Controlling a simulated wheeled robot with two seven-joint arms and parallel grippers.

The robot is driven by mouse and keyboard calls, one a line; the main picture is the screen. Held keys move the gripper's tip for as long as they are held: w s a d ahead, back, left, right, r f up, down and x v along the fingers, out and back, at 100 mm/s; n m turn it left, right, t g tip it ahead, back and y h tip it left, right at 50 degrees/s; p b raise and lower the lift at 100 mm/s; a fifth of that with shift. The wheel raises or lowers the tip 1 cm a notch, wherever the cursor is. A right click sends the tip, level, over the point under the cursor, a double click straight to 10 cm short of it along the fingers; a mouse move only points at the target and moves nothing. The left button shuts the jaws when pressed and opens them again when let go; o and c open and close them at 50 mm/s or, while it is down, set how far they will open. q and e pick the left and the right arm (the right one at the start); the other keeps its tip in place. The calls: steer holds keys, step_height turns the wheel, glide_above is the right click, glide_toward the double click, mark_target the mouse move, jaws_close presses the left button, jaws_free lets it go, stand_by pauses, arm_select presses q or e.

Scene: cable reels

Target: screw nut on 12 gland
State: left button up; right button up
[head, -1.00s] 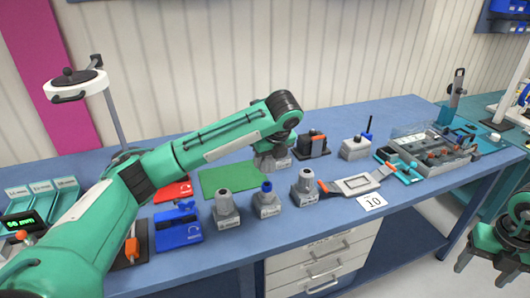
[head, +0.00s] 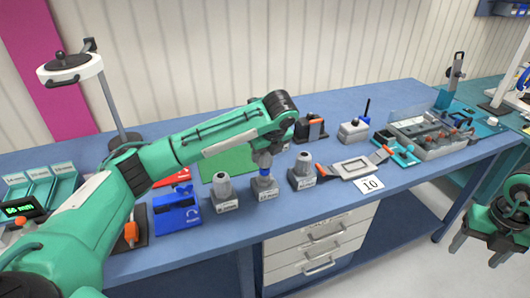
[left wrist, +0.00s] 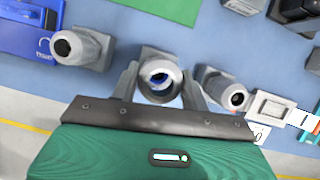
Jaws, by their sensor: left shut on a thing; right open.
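My left gripper (head: 264,152) is directly above the middle gland stand (head: 264,192), a grey block with a blue-topped gland (head: 264,173). In the left wrist view its fingers (left wrist: 160,88) are shut on a grey ring-shaped nut (left wrist: 147,92). Blue shows through the ring, so nut and gland look nearly lined up. I cannot tell whether they touch. Similar stands with grey tops stand to the left (head: 223,192) and right (head: 303,172). The stand labels are too small to read. My right gripper (head: 474,248) is open and empty, low at the right, off the table.
A blue box (head: 177,215) stands left of the stands. A green mat (head: 228,163) lies behind them. A grey tray (head: 355,167) and a "10" card (head: 370,184) lie to the right. A parts organiser (head: 437,138) is farther right.

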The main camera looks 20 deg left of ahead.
mark_target(265, 167)
arm_select(q)
steer(key=shift+f, duration=0.1)
steer(key=shift+f, duration=1.25)
steer(key=shift+f, duration=0.15)
steer(key=shift+f, duration=1.2)
steer(key=o, duration=1)
steer(key=shift+o, duration=0.2)
steer(key=shift+r, duration=0.1)
steer(key=v, duration=1.1)
steer(key=shift+s+r, duration=0.2)
steer(key=shift+r, duration=0.15)
steer(key=shift+d, duration=0.1)
